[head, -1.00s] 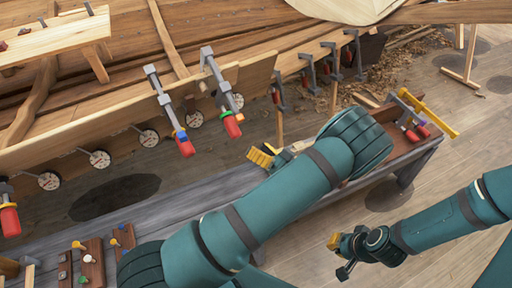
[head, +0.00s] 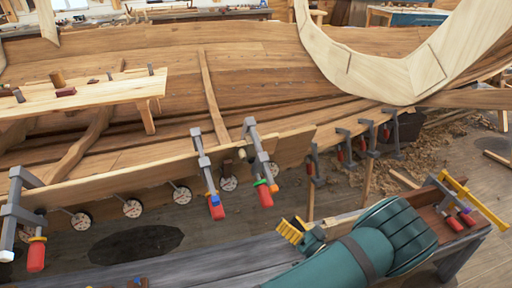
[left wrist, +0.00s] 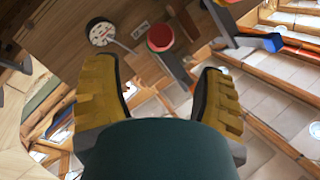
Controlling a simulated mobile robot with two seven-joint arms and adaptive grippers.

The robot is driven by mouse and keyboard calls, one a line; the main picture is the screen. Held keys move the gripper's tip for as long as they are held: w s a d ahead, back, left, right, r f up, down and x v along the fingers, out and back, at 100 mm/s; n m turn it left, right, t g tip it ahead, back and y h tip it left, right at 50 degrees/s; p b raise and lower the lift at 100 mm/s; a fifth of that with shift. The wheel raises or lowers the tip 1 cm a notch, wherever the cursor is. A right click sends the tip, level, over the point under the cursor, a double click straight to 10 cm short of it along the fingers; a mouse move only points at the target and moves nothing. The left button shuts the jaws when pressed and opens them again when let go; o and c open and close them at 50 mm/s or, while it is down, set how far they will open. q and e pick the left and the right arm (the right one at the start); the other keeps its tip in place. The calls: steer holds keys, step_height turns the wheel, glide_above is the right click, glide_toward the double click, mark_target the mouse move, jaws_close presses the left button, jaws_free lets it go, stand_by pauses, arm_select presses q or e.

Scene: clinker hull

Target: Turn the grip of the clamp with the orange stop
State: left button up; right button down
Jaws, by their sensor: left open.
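Several grey bar clamps with red grips hang along the hull's lower plank. The right clamp of the middle pair (head: 250,140) has a green collar and a small orange piece beside its red grip (head: 265,196). Its neighbour (head: 203,165) has a blue stop. The clamp at far left (head: 20,205) has an amber-looking collar above its red grip. I cannot tell for certain which colour piece is the orange stop. My left gripper (head: 292,232) is open and empty, below and right of the middle pair. In the left wrist view a red grip (left wrist: 160,37) lies beyond the open fingers (left wrist: 158,70).
The grey bench (head: 190,268) runs below the hull. White round discs (head: 132,208) hang under the plank. More clamps (head: 343,148) line the hull further right.

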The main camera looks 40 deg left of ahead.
arm_select(q)
steer(key=n+t+h+b, duration=0.1)
steer(key=n+t+h, duration=0.3)
steer(key=t, duration=0.1)
glide_toward(269, 207)
steer(key=x, duration=0.8)
steer(key=b+x, duration=0.1)
steer(key=x, duration=0.3)
steer(key=shift+r, duration=0.25)
steer(key=shift+s, duration=0.1)
steer(key=c, duration=1.2)
